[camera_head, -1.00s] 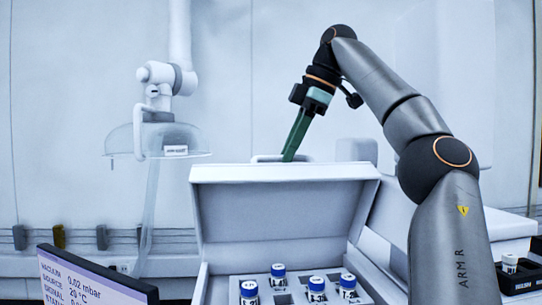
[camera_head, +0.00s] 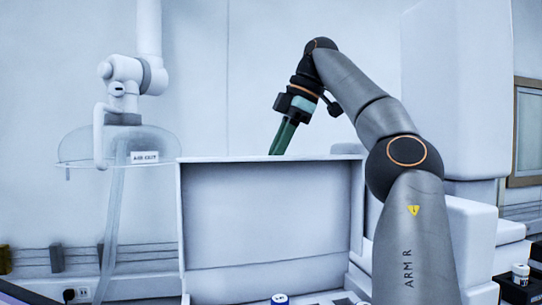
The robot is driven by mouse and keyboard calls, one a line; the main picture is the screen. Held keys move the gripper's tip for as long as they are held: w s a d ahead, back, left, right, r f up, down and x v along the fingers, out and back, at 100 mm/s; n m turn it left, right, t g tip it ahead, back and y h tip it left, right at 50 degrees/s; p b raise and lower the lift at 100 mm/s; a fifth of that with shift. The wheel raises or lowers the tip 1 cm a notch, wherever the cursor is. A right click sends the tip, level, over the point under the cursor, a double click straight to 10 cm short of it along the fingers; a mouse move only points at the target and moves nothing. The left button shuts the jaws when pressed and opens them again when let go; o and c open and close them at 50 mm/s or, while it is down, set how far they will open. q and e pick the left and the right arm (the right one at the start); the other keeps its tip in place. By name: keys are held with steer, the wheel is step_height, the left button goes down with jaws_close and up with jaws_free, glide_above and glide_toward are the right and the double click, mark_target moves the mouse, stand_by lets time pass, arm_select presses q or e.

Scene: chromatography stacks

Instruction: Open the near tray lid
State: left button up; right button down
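The tray lid (camera_head: 265,215) stands upright, its inner face toward me. The tray under it is mostly below the frame. One blue-capped vial (camera_head: 279,299) shows at the bottom edge. My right gripper (camera_head: 280,145) is behind the lid's top edge, with its green fingers pointing down. The fingertips are hidden by the lid, so I cannot tell whether they are open or shut, or whether they touch the lid. The lid's handle is not visible now. My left gripper is not in view.
A clear extraction hood (camera_head: 118,147) on a white jointed arm hangs at the left. A dark screen corner (camera_head: 18,294) is at the lower left. White equipment stands at the right, with a black rack holding a white-capped vial (camera_head: 520,273) at the lower right.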

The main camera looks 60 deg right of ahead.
steer(key=shift+f, duration=0.15)
steer(key=c, duration=0.8)
jaws_free()
steer(key=shift+d, duration=0.1)
steer(key=shift+c, duration=0.2)
